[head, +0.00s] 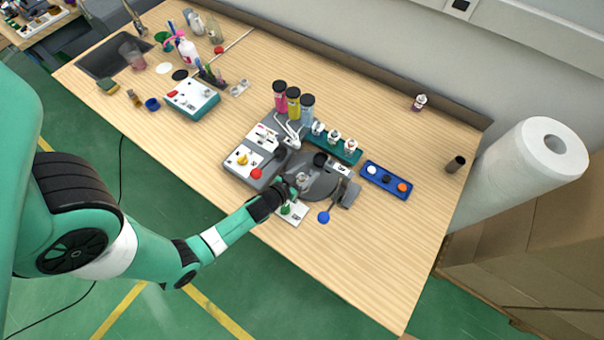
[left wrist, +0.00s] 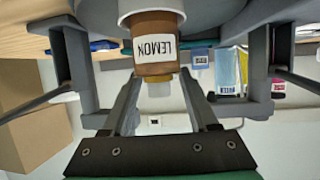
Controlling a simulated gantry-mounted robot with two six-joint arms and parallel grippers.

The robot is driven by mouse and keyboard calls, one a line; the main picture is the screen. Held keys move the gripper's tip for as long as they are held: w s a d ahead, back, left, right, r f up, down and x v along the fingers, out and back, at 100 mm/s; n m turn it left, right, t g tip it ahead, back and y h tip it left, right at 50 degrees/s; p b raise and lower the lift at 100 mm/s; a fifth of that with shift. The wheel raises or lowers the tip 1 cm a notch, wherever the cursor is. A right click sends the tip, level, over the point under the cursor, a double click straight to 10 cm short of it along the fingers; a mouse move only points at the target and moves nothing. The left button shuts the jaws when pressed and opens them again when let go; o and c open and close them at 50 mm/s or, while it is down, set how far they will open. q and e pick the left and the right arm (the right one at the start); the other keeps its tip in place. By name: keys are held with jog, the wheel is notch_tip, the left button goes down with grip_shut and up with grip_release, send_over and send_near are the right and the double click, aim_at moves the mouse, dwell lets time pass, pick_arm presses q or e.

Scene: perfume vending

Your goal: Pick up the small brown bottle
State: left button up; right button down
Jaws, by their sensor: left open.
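A small brown bottle (left wrist: 154,28) with a white label reading LEMON shows upside down at the top of the left wrist view. It lies between the two sides of my left gripper (left wrist: 163,75). A gap shows on each side, and no finger visibly presses on it. In the head view, my left gripper (head: 298,184) is open at the front of the grey dispensing machine (head: 311,187). I cannot clearly pick out the LEMON bottle there; the gripper and machine crowd that spot. My right gripper is not in view.
Pink, yellow and blue canisters (head: 293,99) stand behind the machine. A green rack (head: 346,156) with small white-capped bottles and a blue tray (head: 385,180) are to its right. A dark brown cylinder (head: 455,164) stands near the right edge. The table's front right is clear.

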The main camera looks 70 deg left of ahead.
pick_arm(q)
jog(key=shift+w+a+f, duration=0.15)
jog(key=shift+w+f, duration=0.05)
jog(key=shift+w, duration=0.05)
grip_shut()
jog(key=shift+r, duration=0.15)
notch_tip(320, 180, up, 10)
jog(key=p, duration=0.8)
